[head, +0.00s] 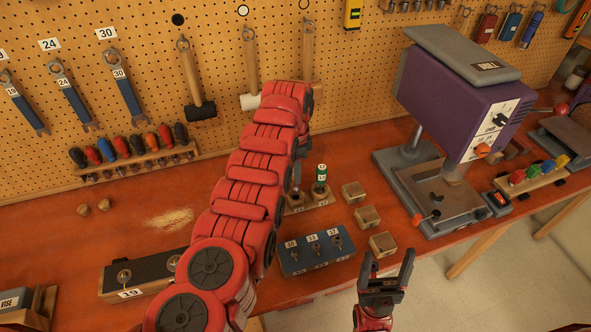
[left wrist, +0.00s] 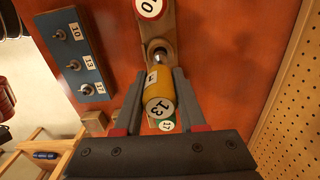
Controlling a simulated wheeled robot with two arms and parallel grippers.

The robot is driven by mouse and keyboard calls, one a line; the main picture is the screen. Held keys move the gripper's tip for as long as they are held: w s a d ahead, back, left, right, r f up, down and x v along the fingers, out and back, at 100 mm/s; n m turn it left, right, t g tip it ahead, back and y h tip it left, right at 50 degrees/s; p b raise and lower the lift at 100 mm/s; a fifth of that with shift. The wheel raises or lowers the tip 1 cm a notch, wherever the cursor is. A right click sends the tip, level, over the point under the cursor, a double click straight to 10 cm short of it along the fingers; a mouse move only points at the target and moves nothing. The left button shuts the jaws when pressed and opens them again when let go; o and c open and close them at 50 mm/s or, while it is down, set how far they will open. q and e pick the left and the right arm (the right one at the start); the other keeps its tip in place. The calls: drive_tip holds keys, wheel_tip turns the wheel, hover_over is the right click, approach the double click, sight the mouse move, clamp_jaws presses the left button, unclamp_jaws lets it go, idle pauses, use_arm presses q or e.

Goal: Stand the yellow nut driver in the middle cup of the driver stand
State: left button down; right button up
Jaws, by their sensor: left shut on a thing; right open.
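The yellow nut driver (left wrist: 158,88) is between the fingers of my left gripper (left wrist: 159,76) in the left wrist view, its cap marked 13 towards the camera. The wooden driver stand (left wrist: 170,30) is beyond it. A round metallic spot shows just past the driver; I cannot tell whether it is the driver's tip or a cup. A red driver (left wrist: 148,7) and a green driver (left wrist: 167,125) flank the yellow one. In the head view my red left arm hides much of the stand (head: 311,199), where the green driver (head: 321,180) stands. My right gripper (head: 386,270) is open and empty.
A blue block (head: 317,250) with several numbered metal pieces is in front of the stand. Several small wooden blocks (head: 367,217) are to its right. A purple drill press (head: 455,105) stands farther right.

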sight(295, 186)
use_arm(q)
drive_tip(key=shift+f, duration=0.1)
drive_tip(key=shift+f+b, duration=0.7)
drive_tip(key=shift+f, duration=0.5)
drive_tip(key=shift+f, duration=0.1)
drive_tip(key=shift+f+b, duration=0.7)
drive_tip(key=shift+f, duration=0.3)
drive_tip(key=shift+c, duration=2)
unclamp_jaws()
